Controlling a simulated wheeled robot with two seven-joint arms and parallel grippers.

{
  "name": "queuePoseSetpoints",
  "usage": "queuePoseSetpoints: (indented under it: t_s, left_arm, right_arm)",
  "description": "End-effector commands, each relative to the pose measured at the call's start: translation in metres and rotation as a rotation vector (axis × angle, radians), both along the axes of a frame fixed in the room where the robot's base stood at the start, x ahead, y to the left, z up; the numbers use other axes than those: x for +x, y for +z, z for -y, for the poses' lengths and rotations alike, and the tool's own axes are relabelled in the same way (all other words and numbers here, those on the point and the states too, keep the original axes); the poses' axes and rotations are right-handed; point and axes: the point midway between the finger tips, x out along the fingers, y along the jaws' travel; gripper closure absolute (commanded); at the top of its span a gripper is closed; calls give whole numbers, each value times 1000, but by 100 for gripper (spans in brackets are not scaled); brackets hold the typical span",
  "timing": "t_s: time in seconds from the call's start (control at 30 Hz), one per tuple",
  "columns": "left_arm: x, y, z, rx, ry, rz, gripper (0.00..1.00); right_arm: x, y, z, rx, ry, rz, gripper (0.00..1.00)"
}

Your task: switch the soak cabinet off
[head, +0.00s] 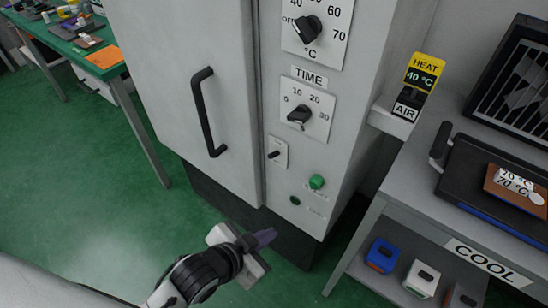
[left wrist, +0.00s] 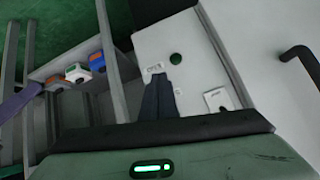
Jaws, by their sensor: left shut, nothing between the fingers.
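The soak cabinet (head: 190,90) stands in the middle of the head view, its door shut. Its side strip carries a temperature knob (head: 307,29) with an OFF mark, a time knob (head: 299,114), a small black lever on a white plate (head: 275,154), a bright green round button (head: 317,182) and a darker green round piece (head: 295,201). The knob settings are hard to read. My left gripper (head: 265,238) is shut and empty, below these controls. In the left wrist view its fingers (left wrist: 160,98) overlap the panel near a green round piece (left wrist: 176,59). My right gripper is not in view.
A black door handle (head: 205,112) sticks out left of the controls. Green floor (head: 60,160) is free at left.

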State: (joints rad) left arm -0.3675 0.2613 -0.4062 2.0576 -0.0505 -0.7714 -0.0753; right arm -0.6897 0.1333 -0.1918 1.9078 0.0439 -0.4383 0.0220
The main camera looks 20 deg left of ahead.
Motion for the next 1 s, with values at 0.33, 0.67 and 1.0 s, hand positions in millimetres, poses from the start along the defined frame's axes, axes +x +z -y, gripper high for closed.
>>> queuePoseSetpoints:
  t_s: [0.33, 0.67, 1.0]
  left_arm:
    - [65, 148, 6, 523, -260, 269, 100]
    - [67, 170, -2, 629, -271, 298, 100]
    - [77, 164, -1, 628, -269, 298, 100]
  right_arm:
    - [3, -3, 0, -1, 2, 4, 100]
    - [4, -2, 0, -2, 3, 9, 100]
    - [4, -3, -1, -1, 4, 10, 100]
